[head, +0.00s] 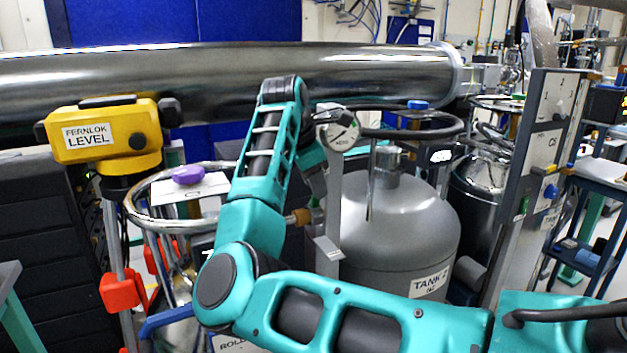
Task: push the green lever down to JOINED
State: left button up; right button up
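My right arm comes in from the lower right, bends at the left of centre and rises to a wrist in front of the steel pipe. My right gripper (327,250) seems to be the grey metal part hanging below the wrist, in front of the grey tank; its fingers cannot be told apart. I see nothing clearly held. No green lever or JOINED label can be made out. A grey upright panel (543,125) at the right bears knobs, unreadable small labels and a small green spot. My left gripper is out of view.
A wide steel pipe (230,75) crosses the back. A yellow level (105,133) on a tripod stands left. The grey tank (405,235), labelled TANK 2, stands behind my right arm, near a round gauge (340,130). A blue rack (590,170) stands far right.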

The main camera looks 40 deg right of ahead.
grip_shut()
dwell(0.4)
dwell(0.4)
